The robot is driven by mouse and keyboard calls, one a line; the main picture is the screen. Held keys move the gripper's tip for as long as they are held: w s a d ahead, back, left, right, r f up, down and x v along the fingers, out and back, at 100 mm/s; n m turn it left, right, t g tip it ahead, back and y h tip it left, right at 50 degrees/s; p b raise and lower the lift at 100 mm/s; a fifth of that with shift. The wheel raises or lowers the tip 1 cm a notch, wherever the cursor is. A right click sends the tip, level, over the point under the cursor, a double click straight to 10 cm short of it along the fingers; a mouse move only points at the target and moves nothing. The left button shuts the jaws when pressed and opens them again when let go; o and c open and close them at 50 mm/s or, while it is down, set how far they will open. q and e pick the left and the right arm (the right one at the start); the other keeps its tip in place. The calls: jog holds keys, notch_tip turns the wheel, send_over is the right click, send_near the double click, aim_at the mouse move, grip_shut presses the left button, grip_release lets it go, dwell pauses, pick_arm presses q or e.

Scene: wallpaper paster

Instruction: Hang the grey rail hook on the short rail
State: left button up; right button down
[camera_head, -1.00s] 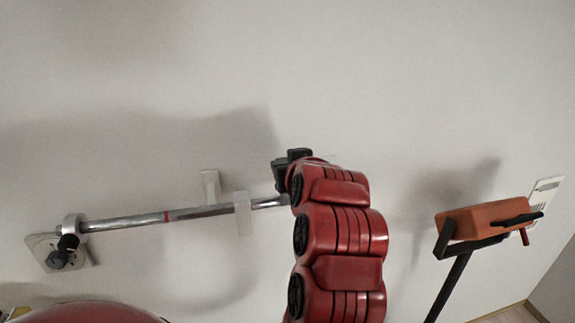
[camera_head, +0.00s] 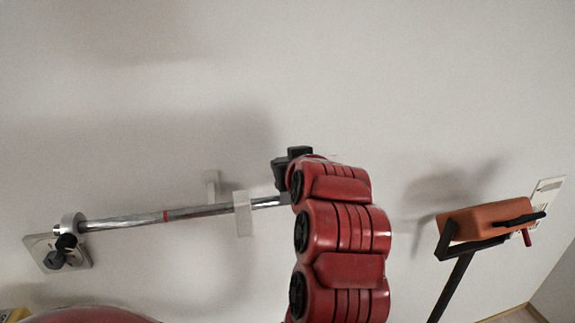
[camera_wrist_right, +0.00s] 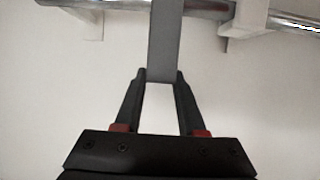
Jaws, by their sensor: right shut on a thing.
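The grey rail hook (camera_wrist_right: 165,50) shows as a flat upright strip in the right wrist view, between my right gripper's fingers (camera_wrist_right: 160,82), which are shut on it. The strip crosses in front of a chrome rail (camera_wrist_right: 110,5). Its top is out of frame, so I cannot tell whether it rests on the rail. In the head view the chrome rail (camera_head: 120,222) runs along the wall with a red band, and my right gripper (camera_head: 290,168) is at its right end; the hook is hidden there. My left gripper is in neither view.
A white bracket (camera_head: 244,214) sits at the rail, with another white piece (camera_head: 212,184) on the wall behind. A wall mount with a black knob (camera_head: 66,242) holds the left end. An orange block (camera_head: 487,220) on a black stand is at right. The upper wall is bare.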

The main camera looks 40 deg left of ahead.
aim_at(289, 194)
dwell(0.3)
jog(key=shift+b, duration=0.55)
dwell(0.4)
jog(key=shift+b, duration=0.45)
jog(key=shift+f+b, duration=3.2)
jog(key=shift+b, duration=0.2)
jog(key=shift+c, duration=2.1)
grip_release()
jog(key=shift+d+r, duration=0.1)
